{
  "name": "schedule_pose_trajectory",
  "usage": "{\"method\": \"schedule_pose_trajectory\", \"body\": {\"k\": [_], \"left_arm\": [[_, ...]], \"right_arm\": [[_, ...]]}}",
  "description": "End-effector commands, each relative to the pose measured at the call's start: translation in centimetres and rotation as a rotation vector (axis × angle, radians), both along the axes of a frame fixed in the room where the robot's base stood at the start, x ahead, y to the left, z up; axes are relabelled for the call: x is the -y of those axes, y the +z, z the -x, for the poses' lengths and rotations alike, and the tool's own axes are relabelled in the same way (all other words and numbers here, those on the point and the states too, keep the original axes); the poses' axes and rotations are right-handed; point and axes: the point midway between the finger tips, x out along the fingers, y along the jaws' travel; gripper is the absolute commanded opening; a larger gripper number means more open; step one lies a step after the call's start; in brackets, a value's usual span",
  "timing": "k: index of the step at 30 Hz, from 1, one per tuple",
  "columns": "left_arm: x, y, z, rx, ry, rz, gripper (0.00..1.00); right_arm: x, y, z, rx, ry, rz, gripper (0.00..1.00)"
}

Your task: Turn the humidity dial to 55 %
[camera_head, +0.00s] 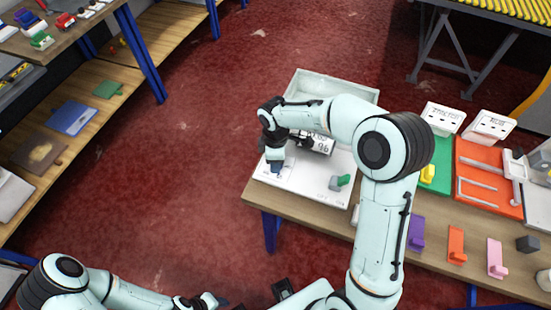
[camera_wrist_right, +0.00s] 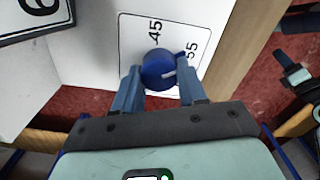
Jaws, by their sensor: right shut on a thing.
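The humidity dial is a round blue knob (camera_wrist_right: 158,68) with a white pointer line, on a white panel (camera_head: 305,185) printed with a scale. In the right wrist view 45 (camera_wrist_right: 155,31) and 55 (camera_wrist_right: 193,52) are readable. The pointer points to the right, roughly toward the 55 side; the exact reading is unclear. My right gripper (camera_wrist_right: 160,80) is shut on the dial, one finger on each side. In the head view my right gripper (camera_head: 276,168) covers the dial at the panel's left. My left gripper (camera_head: 212,300) is low in the head view, away from the panel; its jaws are unclear.
A sign reading 96 (camera_head: 322,146) stands behind the gripper, partly hidden by my arm. A green-and-grey part (camera_head: 340,182) sits on the panel's right. Purple (camera_head: 416,233), orange (camera_head: 456,245) and pink (camera_head: 495,257) holders line the table. Red floor lies to the left.

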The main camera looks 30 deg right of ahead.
Motion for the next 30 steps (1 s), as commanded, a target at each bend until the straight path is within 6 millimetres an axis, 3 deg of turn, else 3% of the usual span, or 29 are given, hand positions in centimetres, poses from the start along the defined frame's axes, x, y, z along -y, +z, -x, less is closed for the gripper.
{"method": "schedule_pose_trajectory", "body": {"k": [1,2,3,4,13,17,30], "left_arm": [[0.0,0.0,0.0,0.000,0.000,0.000,0.43],[0.0,0.0,0.0,0.000,0.000,0.000,0.43],[0.0,0.0,0.0,0.000,0.000,0.000,0.43],[0.0,0.0,0.0,0.000,0.000,0.000,0.43],[0.0,0.0,0.0,0.000,0.000,0.000,0.43],[0.0,0.2,-0.1,0.001,0.000,0.000,0.43],[0.0,1.4,-0.9,0.010,0.000,0.000,0.43]], "right_arm": [[-0.1,-0.2,0.1,-0.003,0.001,-0.001,0.11],[-0.1,-0.2,0.1,-0.003,0.001,-0.001,0.51],[-0.1,-0.2,0.1,-0.003,0.001,-0.001,0.64],[0.0,-0.2,0.1,-0.003,0.001,-0.001,0.67],[0.0,0.1,0.0,-0.001,-0.001,0.000,0.67],[0.0,1.3,-0.1,0.004,-0.001,0.000,0.67],[-0.1,10.7,-0.1,0.003,0.001,-0.001,0.67]]}}
